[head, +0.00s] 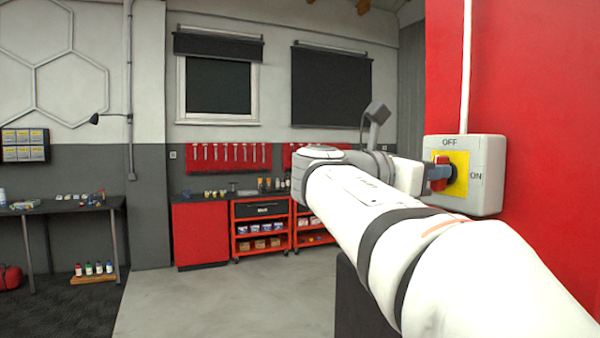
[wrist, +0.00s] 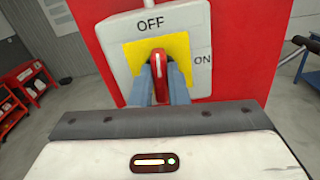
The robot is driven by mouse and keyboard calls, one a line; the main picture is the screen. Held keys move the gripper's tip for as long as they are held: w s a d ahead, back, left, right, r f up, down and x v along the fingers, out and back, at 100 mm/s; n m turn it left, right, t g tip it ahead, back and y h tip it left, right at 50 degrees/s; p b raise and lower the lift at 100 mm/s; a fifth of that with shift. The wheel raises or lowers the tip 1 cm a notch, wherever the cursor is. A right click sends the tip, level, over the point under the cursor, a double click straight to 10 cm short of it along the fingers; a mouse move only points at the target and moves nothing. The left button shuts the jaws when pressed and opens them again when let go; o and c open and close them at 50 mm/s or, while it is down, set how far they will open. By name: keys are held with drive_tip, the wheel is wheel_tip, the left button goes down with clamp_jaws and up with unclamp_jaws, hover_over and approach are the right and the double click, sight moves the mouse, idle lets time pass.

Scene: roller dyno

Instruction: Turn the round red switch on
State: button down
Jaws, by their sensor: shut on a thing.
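The round red switch (wrist: 159,62) sits on a yellow plate (wrist: 180,45) on a pale grey box marked OFF at the top and ON at the right. In the wrist view its red handle stands upright, toward the OFF mark. My gripper (wrist: 160,78) has its two blue-grey fingers on either side of the handle, shut on it. In the head view my gripper (head: 440,174) reaches the box (head: 487,170) from the left; my arm and fingers hide part of the switch.
The box is mounted on a red wall (head: 540,80) with a white conduit (head: 466,60) above it. A red cabinet (head: 200,235) and tool shelves stand at the back. A workbench (head: 60,207) stands at the left. Grey floor between is clear.

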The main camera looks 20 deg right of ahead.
drive_tip(key=shift+s+d+f+m+b, duration=0.1)
drive_tip(key=shift+m+b, duration=1.65)
drive_tip(key=shift+m, duration=1)
drive_tip(key=shift+s+a+f+m+b, duration=0.15)
drive_tip(key=shift+m+b, duration=1.6)
drive_tip(key=shift+m, duration=1.05)
drive_tip(key=shift+s+d+m+b, duration=0.15)
drive_tip(key=shift+m+b, duration=1.6)
drive_tip(key=shift+m, duration=1)
drive_tip(key=shift+r, duration=0.1)
drive_tip(key=c, duration=1.8)
unclamp_jaws()
drive_tip(key=shift+d, duration=0.1)
drive_tip(key=shift+o, duration=0.9)
drive_tip(key=shift+d, duration=0.2)
drive_tip(key=shift+o, duration=1.1)
drive_tip(key=shift+w+a, duration=0.1)
drive_tip(key=shift+a, duration=0.05)
